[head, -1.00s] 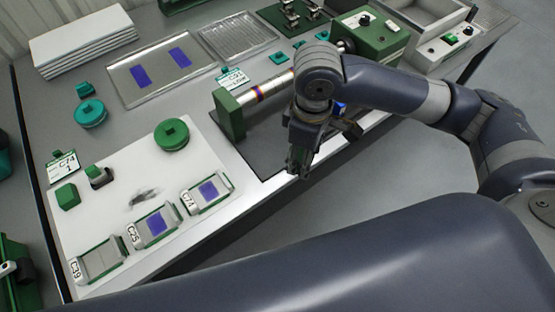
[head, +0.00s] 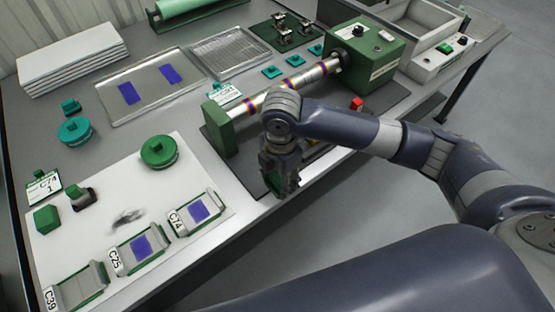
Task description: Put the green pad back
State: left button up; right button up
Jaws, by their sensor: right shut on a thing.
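My right gripper (head: 282,192) points down near the front edge of the bench, in front of the shaft stand. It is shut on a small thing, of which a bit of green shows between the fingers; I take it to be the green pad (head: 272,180). The fingers hide most of it. It is left of the red-topped part and right of the white board. My left gripper is not in view.
The white board (head: 105,200) carries a round green knobbed piece (head: 158,151), a green block (head: 46,219) and frames labelled C74, C25 and C39. A green-ended stand (head: 222,128) holds a banded shaft (head: 300,80). Small teal pieces (head: 270,72) lie behind it.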

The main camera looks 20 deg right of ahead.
jog(key=w, duration=0.2)
jog(key=w+d, duration=0.1)
jog(key=w, duration=0.2)
jog(key=w+d+f, duration=0.1)
jog(key=w, duration=0.2)
jog(key=shift+w, duration=0.1)
jog(key=shift+f+p, duration=0.3)
jog(key=shift+f, duration=1.35)
jog(key=shift+f, duration=0.1)
jog(key=o, duration=1)
jog(key=shift+f, duration=0.1)
jog(key=shift+o, duration=0.2)
notch_tip(320, 180, up, 12)
jog(key=shift+r, duration=0.25)
